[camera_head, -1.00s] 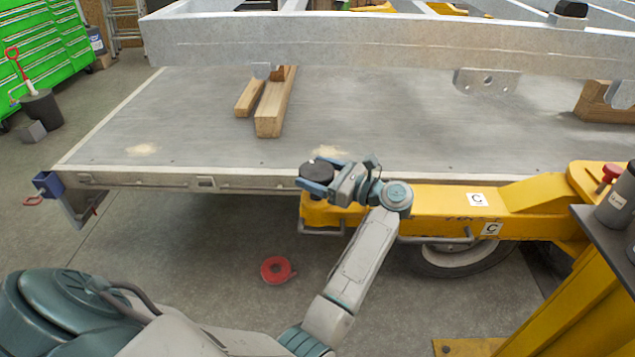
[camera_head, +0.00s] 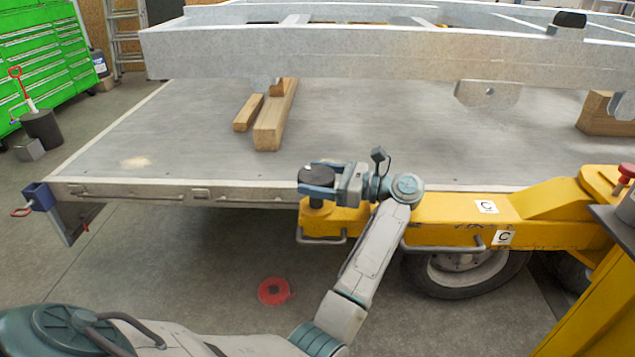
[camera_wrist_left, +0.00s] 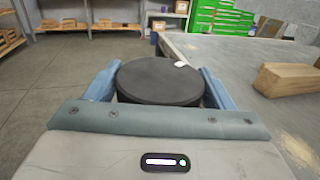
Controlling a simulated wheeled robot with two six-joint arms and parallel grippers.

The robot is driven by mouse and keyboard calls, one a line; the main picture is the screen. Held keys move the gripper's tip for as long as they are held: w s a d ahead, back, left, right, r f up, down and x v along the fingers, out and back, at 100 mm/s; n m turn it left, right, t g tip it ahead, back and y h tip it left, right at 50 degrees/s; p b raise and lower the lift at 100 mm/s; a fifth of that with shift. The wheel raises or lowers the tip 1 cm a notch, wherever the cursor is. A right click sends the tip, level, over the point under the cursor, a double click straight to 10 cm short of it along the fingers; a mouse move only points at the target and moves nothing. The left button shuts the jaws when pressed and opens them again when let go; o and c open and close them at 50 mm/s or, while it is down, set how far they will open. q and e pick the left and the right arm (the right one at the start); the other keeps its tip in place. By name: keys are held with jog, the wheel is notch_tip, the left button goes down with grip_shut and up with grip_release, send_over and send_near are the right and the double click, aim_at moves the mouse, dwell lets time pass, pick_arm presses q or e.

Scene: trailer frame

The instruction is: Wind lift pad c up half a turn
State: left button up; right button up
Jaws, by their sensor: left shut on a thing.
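Lift pad c is a round black pad (camera_head: 318,174) on a dark post at the left end of the yellow lift arm (camera_head: 450,211), which bears white C labels. My left gripper (camera_head: 317,185) is shut on the pad, with its blue fingers on either side of it. In the left wrist view the pad (camera_wrist_left: 158,80) sits between the two fingers, and a small white mark shows near its right edge. My right gripper is not in view.
A grey trailer frame (camera_head: 350,55) spans above the flat deck (camera_head: 200,135). Wooden blocks (camera_head: 270,125) lie on the deck. A wheel (camera_head: 465,272) stands under the yellow arm, and a yellow column is at lower right.

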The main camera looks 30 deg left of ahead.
pick_arm(q)
jog(key=shift+f, duration=0.15)
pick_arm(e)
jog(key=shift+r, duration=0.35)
pick_arm(q)
jog(key=o, duration=1)
jog(key=shift+a, duration=0.1)
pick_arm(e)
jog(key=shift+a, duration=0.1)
